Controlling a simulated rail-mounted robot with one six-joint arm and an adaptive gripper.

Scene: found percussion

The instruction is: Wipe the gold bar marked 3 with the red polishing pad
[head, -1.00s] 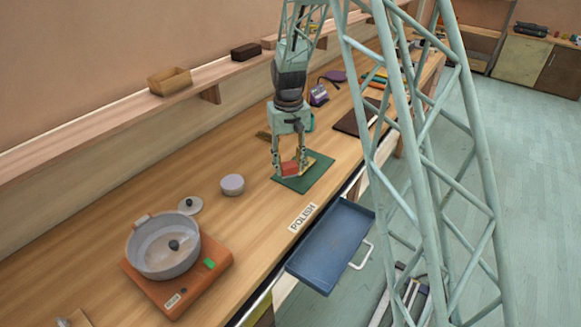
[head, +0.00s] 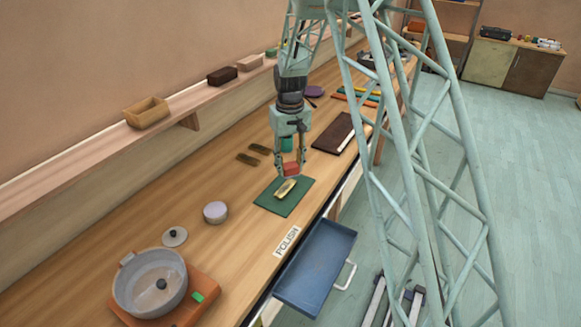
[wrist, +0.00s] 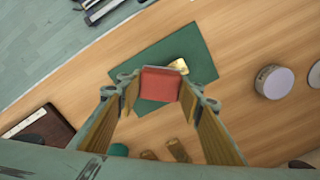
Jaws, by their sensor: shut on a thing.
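My gripper (head: 290,166) is shut on the red polishing pad (wrist: 160,84); the pad also shows in the head view (head: 291,169). A bright gold bar (head: 285,188) lies on the green mat (head: 269,201). In the head view the pad appears just beyond the bar's far end, with a small gap. In the wrist view the pad hides part of the bar (wrist: 179,65); whether they touch is not clear. Two duller gold bars (head: 247,158) (head: 259,148) lie on the bench behind the mat. No number is readable on any bar.
A round lidded tin (head: 215,212) stands left of the mat. A grey pan (head: 150,284) sits on an orange burner at the front left. A "POLISH" label (head: 287,241) and an open blue drawer (head: 318,265) are at the bench's front. A dark brown board (head: 333,132) lies beyond the mat.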

